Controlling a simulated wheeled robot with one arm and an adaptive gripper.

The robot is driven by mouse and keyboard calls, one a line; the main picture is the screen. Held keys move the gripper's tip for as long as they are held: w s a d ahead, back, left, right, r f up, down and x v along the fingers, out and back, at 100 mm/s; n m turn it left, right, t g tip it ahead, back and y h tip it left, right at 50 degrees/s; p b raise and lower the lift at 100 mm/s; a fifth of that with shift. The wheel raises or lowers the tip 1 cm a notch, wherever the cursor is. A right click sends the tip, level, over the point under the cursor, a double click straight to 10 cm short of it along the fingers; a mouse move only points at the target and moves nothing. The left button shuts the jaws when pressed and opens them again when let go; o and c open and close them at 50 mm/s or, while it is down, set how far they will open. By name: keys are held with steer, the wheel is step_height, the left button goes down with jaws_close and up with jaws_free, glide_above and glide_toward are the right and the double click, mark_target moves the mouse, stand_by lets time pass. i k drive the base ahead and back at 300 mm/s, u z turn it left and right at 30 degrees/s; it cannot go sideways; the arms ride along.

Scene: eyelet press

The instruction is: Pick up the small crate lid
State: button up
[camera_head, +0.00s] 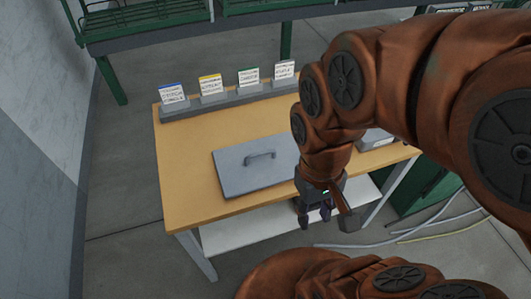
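The small crate lid (240,174) is a flat grey panel with a raised grey bar handle (260,155) near its middle. It lies flat on the wooden table (190,142), and my arm hides part of its right end. My gripper (322,221) points down in front of the table's near edge, to the right of the lid and apart from its handle. Its dark fingers are spread with a gap between them, and I see nothing held there.
A grey rail (225,101) with several label cards runs along the table's back edge. A grey box (373,140) sits on the table's right side, partly behind my arm. A white lower shelf (235,236) is under the table. Cables (440,224) lie on the floor at right.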

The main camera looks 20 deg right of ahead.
mark_target(254, 165)
steer(key=u, duration=2.05)
steer(key=k, duration=0.7)
steer(key=z, duration=0.2)
